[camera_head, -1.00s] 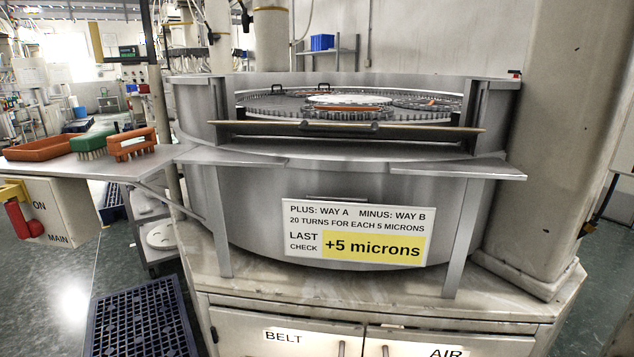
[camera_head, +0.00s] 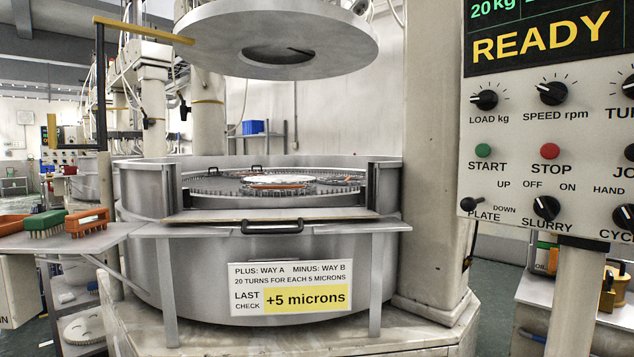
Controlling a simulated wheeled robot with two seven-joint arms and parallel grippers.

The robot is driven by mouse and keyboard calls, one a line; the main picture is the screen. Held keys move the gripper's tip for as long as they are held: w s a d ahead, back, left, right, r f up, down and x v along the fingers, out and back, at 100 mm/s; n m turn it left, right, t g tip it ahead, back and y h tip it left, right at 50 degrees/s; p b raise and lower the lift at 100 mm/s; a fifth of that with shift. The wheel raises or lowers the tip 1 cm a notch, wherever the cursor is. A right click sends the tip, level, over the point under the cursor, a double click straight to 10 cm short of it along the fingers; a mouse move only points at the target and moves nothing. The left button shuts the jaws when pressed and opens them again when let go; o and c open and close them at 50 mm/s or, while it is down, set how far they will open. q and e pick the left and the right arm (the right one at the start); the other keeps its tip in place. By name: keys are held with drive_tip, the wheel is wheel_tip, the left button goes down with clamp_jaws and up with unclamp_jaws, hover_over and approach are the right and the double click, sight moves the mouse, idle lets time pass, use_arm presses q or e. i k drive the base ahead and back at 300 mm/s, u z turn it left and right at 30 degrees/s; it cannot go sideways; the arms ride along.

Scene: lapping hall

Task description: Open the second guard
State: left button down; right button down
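The lapping machine's round grey tub (camera_head: 190,275) stands in the middle, with its plate (camera_head: 225,183) inside. At the tub's front opening, between two dark uprights, a flat guard panel (camera_head: 290,214) with a thin brown edge lies nearly level. A dark bar handle (camera_head: 265,228) shows at its front middle, just above the grey shelf. I cannot tell whether this is the first or second guard, and no other guard is clearly seen. Neither of my grippers is in view.
The round upper plate (camera_head: 320,60) hangs raised above the tub. A control panel (camera_head: 550,150) reading READY stands close at right. Brushes (camera_head: 87,220) and a tray lie on the side table (camera_head: 75,243) at left. A sign (camera_head: 290,290) reads +5 microns.

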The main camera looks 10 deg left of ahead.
sight(244, 215)
drive_tip(key=z, duration=0.35)
drive_tip(key=k, duration=0.85)
drive_tip(key=z, duration=0.95)
drive_tip(key=i, duration=1.5)
drive_tip(key=u, duration=0.95)
drive_tip(key=i, duration=0.45)
drive_tip(key=u, duration=0.45)
